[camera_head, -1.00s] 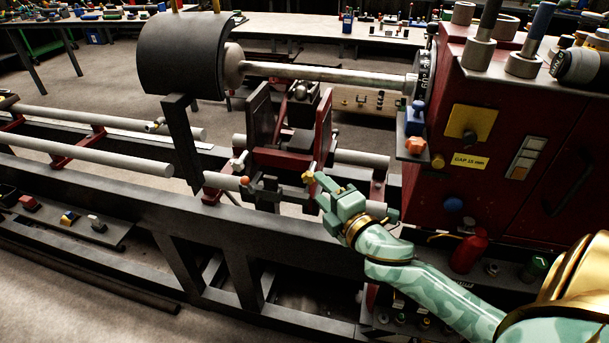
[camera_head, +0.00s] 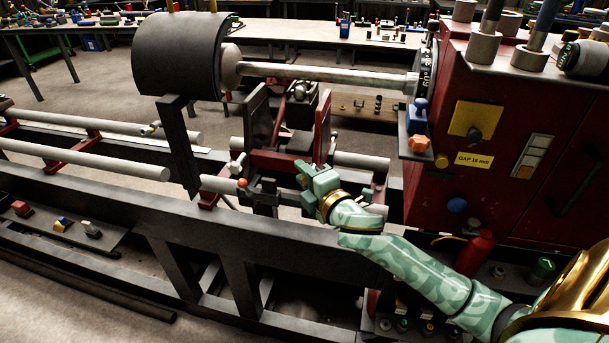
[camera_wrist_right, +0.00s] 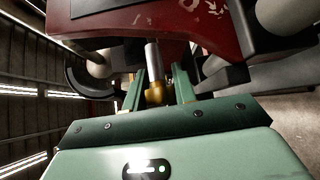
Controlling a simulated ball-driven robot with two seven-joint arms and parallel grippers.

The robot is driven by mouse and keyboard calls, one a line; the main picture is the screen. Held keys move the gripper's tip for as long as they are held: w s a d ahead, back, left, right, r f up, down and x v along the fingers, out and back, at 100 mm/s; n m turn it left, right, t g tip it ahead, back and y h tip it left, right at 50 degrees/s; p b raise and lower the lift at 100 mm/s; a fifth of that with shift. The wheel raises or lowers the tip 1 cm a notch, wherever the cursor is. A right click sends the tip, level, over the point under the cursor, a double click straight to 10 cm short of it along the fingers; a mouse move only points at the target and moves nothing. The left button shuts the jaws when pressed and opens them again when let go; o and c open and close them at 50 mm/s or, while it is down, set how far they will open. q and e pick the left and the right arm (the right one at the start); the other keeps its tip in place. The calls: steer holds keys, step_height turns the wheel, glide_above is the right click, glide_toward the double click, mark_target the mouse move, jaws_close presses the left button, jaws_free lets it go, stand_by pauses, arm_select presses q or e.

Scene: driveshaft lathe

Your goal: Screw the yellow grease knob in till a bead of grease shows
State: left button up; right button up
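The yellow grease knob (camera_wrist_right: 155,93) shows in the right wrist view, below a pale metal stem under a dark red part of the lathe carriage (camera_head: 285,160). My right gripper (camera_wrist_right: 160,88) has its two fingers on either side of the knob, with gaps visible, so it looks open around it. In the head view my right gripper (camera_head: 303,175) is at the front of the carriage and hides the knob. I cannot see any grease bead. My left gripper is not in view.
An orange knob (camera_head: 242,183) sits just left of my right gripper. Long grey rails (camera_head: 85,160) run to the left. The red headstock (camera_head: 500,140) stands on the right, with a red bottle (camera_head: 475,252) below it. A shaft (camera_head: 320,73) spans above the carriage.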

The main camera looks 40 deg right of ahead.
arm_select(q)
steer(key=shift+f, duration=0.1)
arm_select(e)
steer(key=shift+f, duration=0.1)
